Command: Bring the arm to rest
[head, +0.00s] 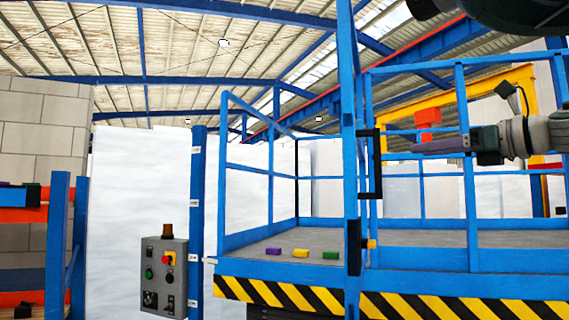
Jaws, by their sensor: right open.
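My right arm comes in from the right edge in the head view. Its right gripper (424,147) points left and hangs in the air in front of the blue railing (466,150), to the right of the black gate handle (376,165). The jaws are open, seen edge-on, and nothing shows between them. Whether the gripper touches the railing I cannot tell; it looks apart from it. My left gripper is not in view.
A grey control box (165,278) with buttons stands at the lower left beside a blue post (197,220). Purple, yellow and green blocks (301,253) lie on the platform (430,238), which has a striped front edge. A blue-orange rack (56,240) stands far left.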

